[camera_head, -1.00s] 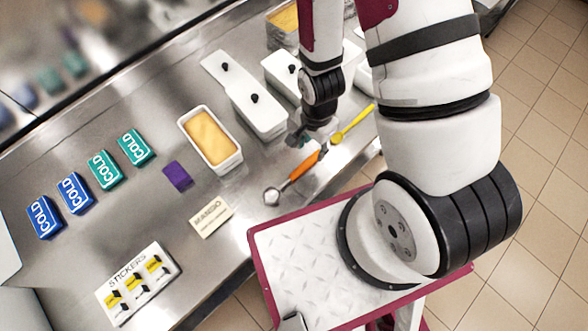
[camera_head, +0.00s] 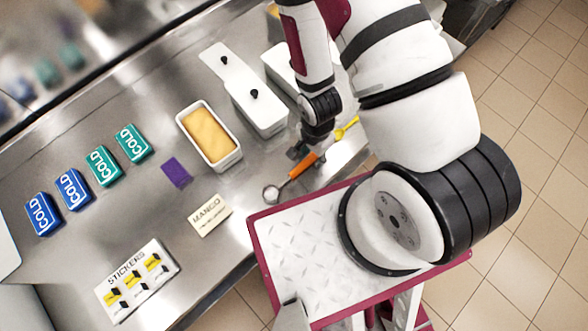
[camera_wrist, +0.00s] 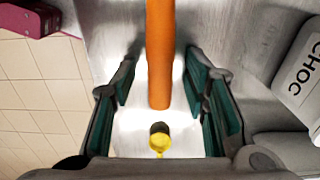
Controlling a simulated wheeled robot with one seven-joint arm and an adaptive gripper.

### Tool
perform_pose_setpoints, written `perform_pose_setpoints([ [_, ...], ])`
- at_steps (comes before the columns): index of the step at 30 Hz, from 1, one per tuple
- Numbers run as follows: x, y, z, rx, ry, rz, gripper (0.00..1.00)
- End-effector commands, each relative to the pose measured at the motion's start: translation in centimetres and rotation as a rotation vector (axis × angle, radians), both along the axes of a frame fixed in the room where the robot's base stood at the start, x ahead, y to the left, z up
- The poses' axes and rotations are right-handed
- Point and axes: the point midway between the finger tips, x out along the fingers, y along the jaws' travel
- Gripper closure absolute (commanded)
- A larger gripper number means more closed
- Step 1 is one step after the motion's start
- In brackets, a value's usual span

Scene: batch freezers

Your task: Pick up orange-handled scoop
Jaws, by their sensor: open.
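The orange-handled scoop (camera_head: 301,165) lies on the steel counter near its front edge, its round metal bowl pointing to the lower left. In the wrist view its orange handle (camera_wrist: 160,55) runs down from the top edge and ends between my fingers. My gripper (camera_wrist: 165,95) is open, with green pads on both sides of the handle and a gap on each side. In the head view my gripper (camera_head: 300,150) is low over the handle's far end and partly hides it. How high the fingers are above the counter is hard to tell.
A yellow-handled utensil (camera_head: 346,129) lies just beyond the handle, its end also showing in the wrist view (camera_wrist: 159,138). A tub of yellow ice cream (camera_head: 236,160), a lidded white tub (camera_head: 266,125) and a MANGO label (camera_head: 210,215) are nearby. Bare counter lies left of the scoop.

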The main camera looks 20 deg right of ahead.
Motion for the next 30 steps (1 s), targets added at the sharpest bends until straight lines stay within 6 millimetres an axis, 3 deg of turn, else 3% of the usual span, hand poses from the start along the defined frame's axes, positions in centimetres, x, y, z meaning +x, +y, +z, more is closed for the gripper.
perform_pose_setpoints([
  [2,0.0,0.0,0.0,0.000,0.000,0.000,0.58],
  [3,0.0,0.0,0.0,0.000,0.000,0.000,0.63],
  [8,0.0,0.0,0.0,0.000,0.000,0.000,0.99],
  [20,0.1,0.0,0.1,0.000,-0.001,0.000,1.00],
  [30,0.7,-0.2,1.6,0.000,-0.003,0.001,1.00],
])
